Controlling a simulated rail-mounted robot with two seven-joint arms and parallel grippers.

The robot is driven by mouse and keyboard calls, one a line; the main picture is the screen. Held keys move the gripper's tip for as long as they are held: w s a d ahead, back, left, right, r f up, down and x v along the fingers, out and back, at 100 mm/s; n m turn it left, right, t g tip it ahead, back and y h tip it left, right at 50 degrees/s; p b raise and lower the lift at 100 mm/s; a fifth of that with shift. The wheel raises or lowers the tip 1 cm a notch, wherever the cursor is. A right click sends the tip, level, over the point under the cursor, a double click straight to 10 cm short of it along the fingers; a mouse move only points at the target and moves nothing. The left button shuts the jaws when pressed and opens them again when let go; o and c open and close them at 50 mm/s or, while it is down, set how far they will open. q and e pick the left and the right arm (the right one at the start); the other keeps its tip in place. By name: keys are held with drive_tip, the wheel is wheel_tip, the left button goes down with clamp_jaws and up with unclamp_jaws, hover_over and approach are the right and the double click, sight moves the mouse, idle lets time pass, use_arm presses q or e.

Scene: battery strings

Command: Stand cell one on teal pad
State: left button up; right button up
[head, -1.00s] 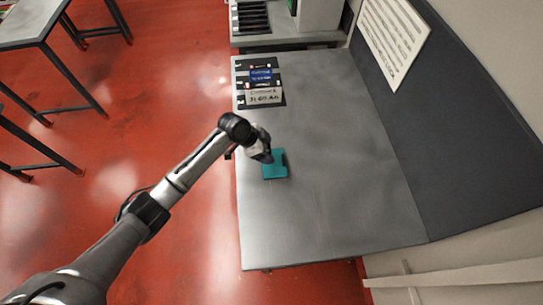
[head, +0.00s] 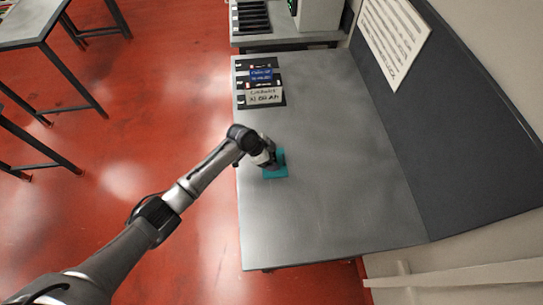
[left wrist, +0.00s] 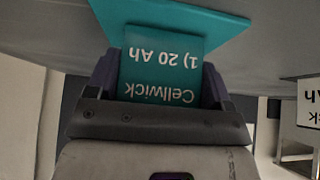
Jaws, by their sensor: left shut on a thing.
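The teal pad (head: 276,174) lies on the grey bench, partly behind my left gripper (head: 268,160). In the left wrist view the pad (left wrist: 225,22) fills the top middle. My left gripper (left wrist: 160,78) is shut on cell one (left wrist: 163,62), a teal block whose label reads "Cellwick 1) 20 Ah", upside down in this view. The cell's far end overlaps the pad in the picture; I cannot tell whether it touches. In the head view the cell can hardly be told from the pad. My right gripper is in neither view.
Other labelled cells, a blue one (head: 261,76) and a white one (head: 263,96), stand in a dark rack at the bench's far left. A white-labelled cell (left wrist: 310,102) shows at the right wrist-view edge. The bench's middle and right (head: 350,190) are clear.

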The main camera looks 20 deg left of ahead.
use_arm(q)
drive_tip(key=shift+f, duration=0.15)
drive_tip(key=o, duration=1.1)
drive_tip(key=shift+r, duration=0.3)
drive_tip(key=v, duration=1.1)
drive_tip(key=shift+s+a+r, duration=0.2)
drive_tip(key=shift+r, duration=0.1)
